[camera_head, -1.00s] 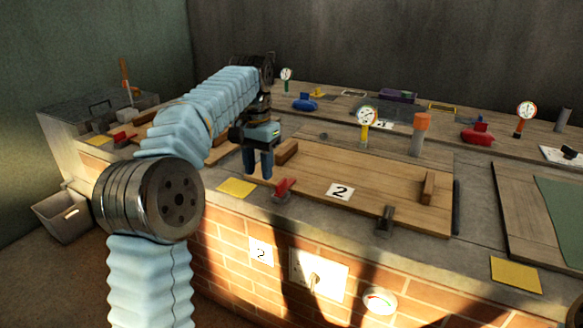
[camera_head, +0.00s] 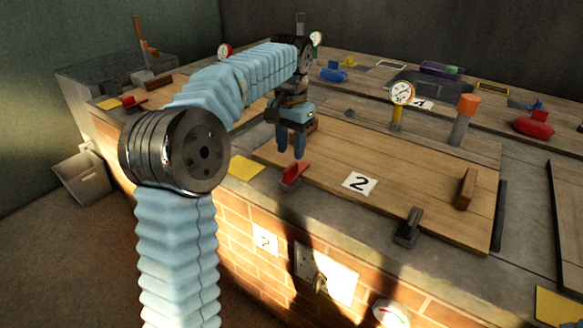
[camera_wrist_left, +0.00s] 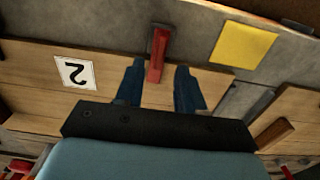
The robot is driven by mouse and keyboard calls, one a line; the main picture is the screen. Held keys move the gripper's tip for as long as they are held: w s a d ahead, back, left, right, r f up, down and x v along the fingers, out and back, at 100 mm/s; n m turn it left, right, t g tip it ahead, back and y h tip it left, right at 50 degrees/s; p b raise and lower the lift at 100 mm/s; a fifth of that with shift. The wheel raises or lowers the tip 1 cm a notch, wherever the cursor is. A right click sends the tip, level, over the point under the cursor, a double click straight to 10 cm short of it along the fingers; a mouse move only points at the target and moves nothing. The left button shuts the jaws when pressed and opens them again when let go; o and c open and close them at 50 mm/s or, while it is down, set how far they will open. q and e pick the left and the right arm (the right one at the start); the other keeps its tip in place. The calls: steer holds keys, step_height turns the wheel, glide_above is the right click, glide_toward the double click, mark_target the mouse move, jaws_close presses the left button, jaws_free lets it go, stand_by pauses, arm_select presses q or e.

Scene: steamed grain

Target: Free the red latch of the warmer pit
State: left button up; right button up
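The red latch (camera_head: 293,174) sits at the front left corner of the wooden lid marked 2 (camera_head: 420,184). My right gripper is not in view.
A dark latch (camera_head: 408,227) sits at the lid's front right. A wooden handle (camera_head: 466,188) stands on the lid's right end. A gauge (camera_head: 402,94) and an orange-topped post (camera_head: 464,120) rise behind the lid. A yellow pad (camera_head: 246,168) lies left of the latch.

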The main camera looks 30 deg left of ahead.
mark_target(291, 166)
arm_select(q)
step_height(291, 166, down, 6)
steer(key=shift+r+b, duration=0.2)
steer(key=shift+b, duration=0.1)
jaws_close()
